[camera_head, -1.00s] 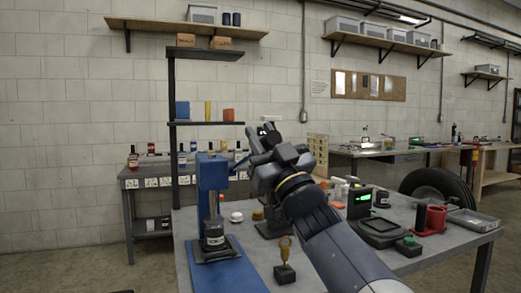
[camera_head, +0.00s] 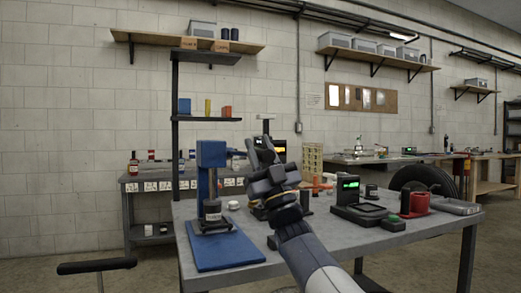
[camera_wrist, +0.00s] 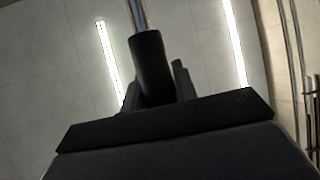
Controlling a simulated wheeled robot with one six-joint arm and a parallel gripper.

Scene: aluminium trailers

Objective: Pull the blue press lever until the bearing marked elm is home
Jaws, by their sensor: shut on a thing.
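The blue press (camera_head: 211,165) stands upright on the near table, on a blue mat (camera_head: 222,251). A dark cylinder with a pale label (camera_head: 212,211) sits low under its head; its marking is too small to read.
A lit green display unit (camera_head: 347,188), a red holder (camera_head: 414,199) and a grey tray (camera_head: 453,205) stand on the right of the table. A white round piece (camera_head: 233,205) lies beside the press. A dark bar on a post (camera_head: 97,266) stands at the lower left.

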